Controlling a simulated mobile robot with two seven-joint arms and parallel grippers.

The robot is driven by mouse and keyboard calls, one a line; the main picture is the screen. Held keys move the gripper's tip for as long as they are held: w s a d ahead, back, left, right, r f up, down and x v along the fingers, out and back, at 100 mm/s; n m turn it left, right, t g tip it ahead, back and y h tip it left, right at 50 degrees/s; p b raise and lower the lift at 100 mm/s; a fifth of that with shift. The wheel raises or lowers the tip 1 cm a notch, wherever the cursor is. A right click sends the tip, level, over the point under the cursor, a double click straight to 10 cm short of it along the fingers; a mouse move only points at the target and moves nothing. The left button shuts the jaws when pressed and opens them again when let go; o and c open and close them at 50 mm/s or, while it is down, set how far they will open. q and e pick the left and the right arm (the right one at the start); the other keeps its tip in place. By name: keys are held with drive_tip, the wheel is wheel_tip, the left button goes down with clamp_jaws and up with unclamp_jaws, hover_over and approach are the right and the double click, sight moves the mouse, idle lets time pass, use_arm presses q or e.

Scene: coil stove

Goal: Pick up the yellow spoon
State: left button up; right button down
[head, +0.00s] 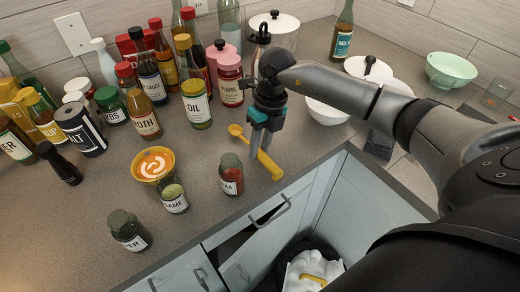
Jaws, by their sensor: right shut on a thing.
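The yellow spoon (268,163) is near the counter's front edge, in the middle of the head view. Its small bowl points up and left, and its broad handle end points down and right, close to the edge. My right gripper (259,143) reaches in from the right and points down. It is shut on the spoon around its middle, and the fingers hide part of it. I cannot tell whether the spoon touches the counter or is slightly above it. My left gripper is not in view.
Several bottles and jars crowd the counter's back left, including an oil bottle (196,104). A small red jar (231,174) stands just left of the spoon. An orange cup (153,164) is further left. A white bowl (327,111) sits behind my arm. An open drawer (270,222) lies below the edge.

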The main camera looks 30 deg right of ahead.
sight(260, 149)
wheel_tip(260, 149, up, 19)
drive_tip(key=p, duration=0.1)
idle(0.3)
drive_tip(key=c, duration=1.2)
unclamp_jaws()
clamp_jaws()
drive_tip(key=shift+r+p, duration=0.1)
drive_tip(key=shift+p, duration=0.2)
